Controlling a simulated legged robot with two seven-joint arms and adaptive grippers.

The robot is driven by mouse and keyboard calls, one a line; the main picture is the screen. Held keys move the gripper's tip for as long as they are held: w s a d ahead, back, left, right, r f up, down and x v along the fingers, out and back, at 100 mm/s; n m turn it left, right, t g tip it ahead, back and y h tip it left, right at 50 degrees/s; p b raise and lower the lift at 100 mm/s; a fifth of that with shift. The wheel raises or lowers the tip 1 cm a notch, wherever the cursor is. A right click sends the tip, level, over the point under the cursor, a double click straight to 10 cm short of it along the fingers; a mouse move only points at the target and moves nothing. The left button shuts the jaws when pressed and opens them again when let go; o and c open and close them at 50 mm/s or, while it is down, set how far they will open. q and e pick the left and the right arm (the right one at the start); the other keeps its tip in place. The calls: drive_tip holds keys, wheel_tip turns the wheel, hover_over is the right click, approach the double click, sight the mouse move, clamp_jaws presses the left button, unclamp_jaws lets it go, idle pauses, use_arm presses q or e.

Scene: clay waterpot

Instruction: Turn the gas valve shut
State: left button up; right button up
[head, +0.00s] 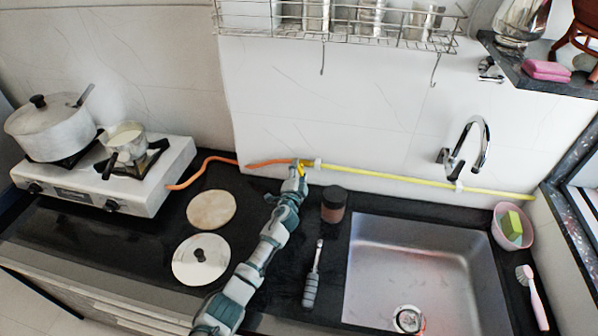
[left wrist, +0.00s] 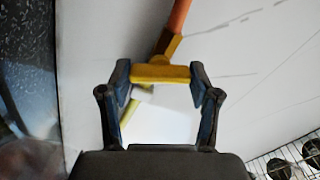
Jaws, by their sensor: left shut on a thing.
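The gas valve's yellow handle (left wrist: 160,73) lies crosswise between the two fingers of my left gripper (left wrist: 160,82) in the left wrist view. The fingers close on its two ends. In the head view, my left gripper (head: 298,167) reaches up to the valve at the wall, where the orange hose (head: 270,162) meets the yellow pipe (head: 410,177). My gripper hides most of the valve there. The orange hose also shows above the handle in the left wrist view (left wrist: 179,18). My right gripper is not in view.
A gas stove (head: 150,185) with a large pot (head: 55,128) and a small pan (head: 124,140) stands left. A brown jar (head: 333,204) stands just right of my arm. A pot lid (head: 200,262) and round board (head: 211,210) lie left of it. The sink (head: 420,255) is right.

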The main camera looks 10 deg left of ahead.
use_arm(q)
drive_tip(key=m, duration=0.2)
drive_tip(key=shift+s+d+f+m, duration=0.1)
drive_tip(key=shift+d+f+m, duration=0.2)
drive_tip(key=shift+d, duration=0.05)
drive_tip(key=shift+f+m, duration=0.1)
drive_tip(key=shift+m, duration=0.9)
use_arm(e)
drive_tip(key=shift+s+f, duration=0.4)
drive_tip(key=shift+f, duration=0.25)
use_arm(q)
drive_tip(key=shift+f, duration=0.1)
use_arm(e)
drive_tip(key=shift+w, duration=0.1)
use_arm(q)
drive_tip(key=o, duration=1.1)
drive_tip(key=shift+d, duration=0.1)
drive_tip(key=shift+o, duration=0.2)
drive_tip(key=shift+d, duration=0.15)
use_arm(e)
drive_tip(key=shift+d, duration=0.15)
use_arm(q)
drive_tip(key=shift+r, duration=0.2)
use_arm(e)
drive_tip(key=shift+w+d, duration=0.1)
